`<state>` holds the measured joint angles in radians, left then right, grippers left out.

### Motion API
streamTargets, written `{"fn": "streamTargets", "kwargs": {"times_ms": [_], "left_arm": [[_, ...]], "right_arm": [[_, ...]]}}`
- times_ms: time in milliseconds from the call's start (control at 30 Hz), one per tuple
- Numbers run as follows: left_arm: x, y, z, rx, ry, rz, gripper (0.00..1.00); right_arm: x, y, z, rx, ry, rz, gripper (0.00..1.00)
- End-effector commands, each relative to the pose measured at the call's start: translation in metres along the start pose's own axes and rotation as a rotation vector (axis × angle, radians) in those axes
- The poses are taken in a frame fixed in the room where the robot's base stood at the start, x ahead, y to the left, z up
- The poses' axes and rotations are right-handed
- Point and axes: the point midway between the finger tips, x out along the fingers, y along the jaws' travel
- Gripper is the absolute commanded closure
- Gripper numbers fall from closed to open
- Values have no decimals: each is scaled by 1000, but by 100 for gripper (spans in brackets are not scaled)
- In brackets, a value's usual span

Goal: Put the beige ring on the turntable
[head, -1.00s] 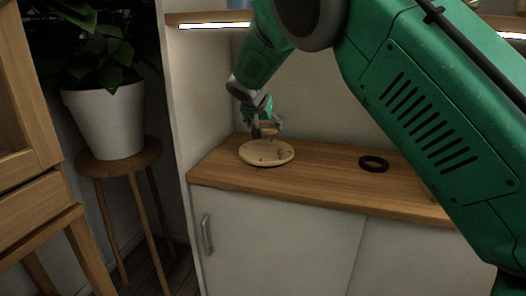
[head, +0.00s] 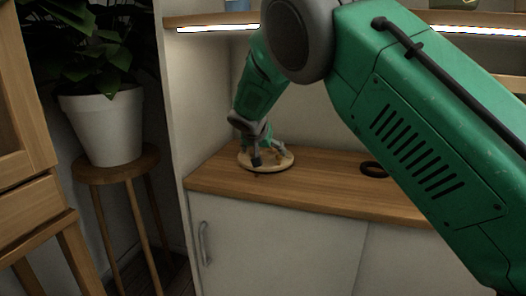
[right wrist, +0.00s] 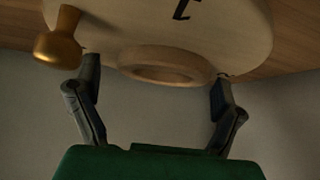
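The turntable (head: 276,165) is a pale round wooden disc on the cabinet top; it fills the upper part of the right wrist view (right wrist: 240,35). The beige ring (right wrist: 165,66) lies against the disc's face near its edge in the right wrist view. I cannot make it out in the head view, where the gripper covers that area. My right gripper (head: 270,156) is low over the turntable. In the right wrist view its fingers (right wrist: 155,72) are spread on either side of the ring, with a visible gap at the left finger. My left gripper is out of view.
A brass knob (right wrist: 60,40) stands on the turntable beside the left finger. A black ring (head: 372,169) lies on the wooden top (head: 320,185) to the right, partly behind my arm. A potted plant (head: 103,125) on a stool is at left. A lit shelf (head: 215,28) hangs above.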

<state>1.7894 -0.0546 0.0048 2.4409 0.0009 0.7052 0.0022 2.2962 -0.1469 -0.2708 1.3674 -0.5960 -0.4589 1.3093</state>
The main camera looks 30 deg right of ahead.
Motion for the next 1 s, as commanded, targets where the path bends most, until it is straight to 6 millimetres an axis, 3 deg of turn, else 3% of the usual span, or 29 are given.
{"fn": "streamTargets", "kwargs": {"times_ms": [267,700,1000], "left_arm": [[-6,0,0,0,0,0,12],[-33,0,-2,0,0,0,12],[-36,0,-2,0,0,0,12]], "right_arm": [[-18,-1,-2,-1,2,-1,11],[-105,-1,-2,-2,1,-1,11],[-121,0,0,0,0,0,11]]}}
